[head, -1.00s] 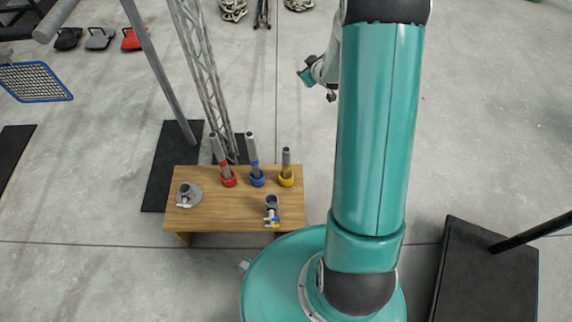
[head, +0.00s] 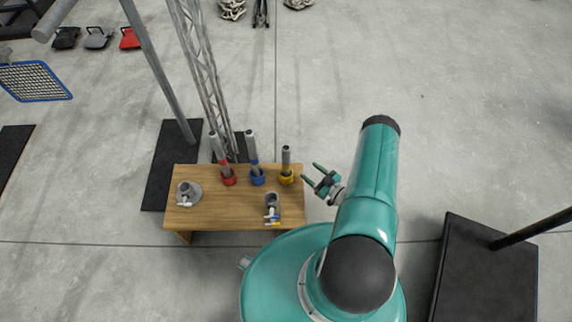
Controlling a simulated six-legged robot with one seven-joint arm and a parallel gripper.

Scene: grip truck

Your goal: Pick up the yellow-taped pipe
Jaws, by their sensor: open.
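The yellow-taped pipe (head: 286,160) is a short grey pipe standing upright in a yellow ring-shaped base (head: 287,178) at the back right of the wooden table (head: 235,212). My gripper (head: 312,173) is open and empty, just off the table's right edge. Its two teal fingers point left toward the yellow-taped pipe, with a small gap between them and it. My teal arm stands to the right of the table.
A red-banded pipe (head: 220,158) and a blue-banded pipe (head: 254,160) stand left of the yellow one. Grey fittings (head: 188,194) (head: 272,201) sit nearer the front. A lattice tower (head: 205,75) and a slanted pole rise behind.

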